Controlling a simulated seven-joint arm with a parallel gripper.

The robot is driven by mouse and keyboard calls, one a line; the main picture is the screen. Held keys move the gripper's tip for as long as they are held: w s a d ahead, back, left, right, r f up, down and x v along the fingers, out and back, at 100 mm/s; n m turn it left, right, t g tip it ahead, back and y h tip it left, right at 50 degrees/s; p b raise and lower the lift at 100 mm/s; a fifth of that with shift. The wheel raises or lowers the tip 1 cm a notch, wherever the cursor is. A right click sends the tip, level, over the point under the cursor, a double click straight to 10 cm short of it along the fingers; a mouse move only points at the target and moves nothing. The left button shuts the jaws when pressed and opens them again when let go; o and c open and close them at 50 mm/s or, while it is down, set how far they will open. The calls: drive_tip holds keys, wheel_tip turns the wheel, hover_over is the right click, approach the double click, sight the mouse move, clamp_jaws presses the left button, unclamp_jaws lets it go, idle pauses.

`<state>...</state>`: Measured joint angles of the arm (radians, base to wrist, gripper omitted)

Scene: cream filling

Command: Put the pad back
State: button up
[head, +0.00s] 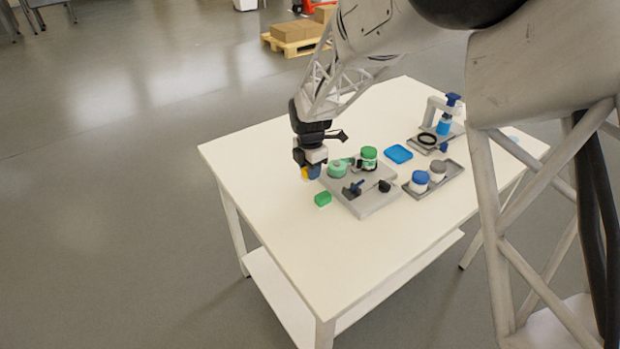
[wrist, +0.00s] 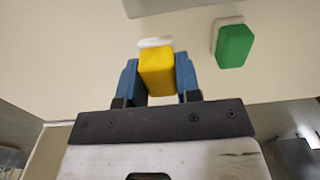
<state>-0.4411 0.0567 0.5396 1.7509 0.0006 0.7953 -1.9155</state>
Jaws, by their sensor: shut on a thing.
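In the wrist view a yellow pad (wrist: 157,72) sits between the two blue fingers of my gripper (wrist: 158,80), which is shut on it. A white patch shows just beyond the pad's far end; I cannot tell whether it is a part of the pad or a thing on the table. In the head view my gripper (head: 312,172) is over the left part of the table, left of the grey fixture, with a little yellow showing. A green pad (wrist: 235,46) lies on the table to the right in the wrist view, and it also shows in the head view (head: 322,199).
The grey fixture (head: 372,206) holds green round parts (head: 369,158) and a blue-handled part (head: 353,187). To its right are a blue square (head: 398,154), a tray with a blue-lidded jar (head: 419,181), and a stand with a blue bottle (head: 444,124). The table's front is clear.

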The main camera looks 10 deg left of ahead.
drive_tip(key=shift+f, duration=0.1)
drive_tip(key=shift+f, duration=1.65)
drive_tip(key=shift+f, duration=0.15)
drive_tip(key=o, duration=0.9)
drive_tip(key=shift+c, duration=0.2)
wheel_tip(320, 180, up, 12)
drive_tip(key=shift+r, duration=0.15)
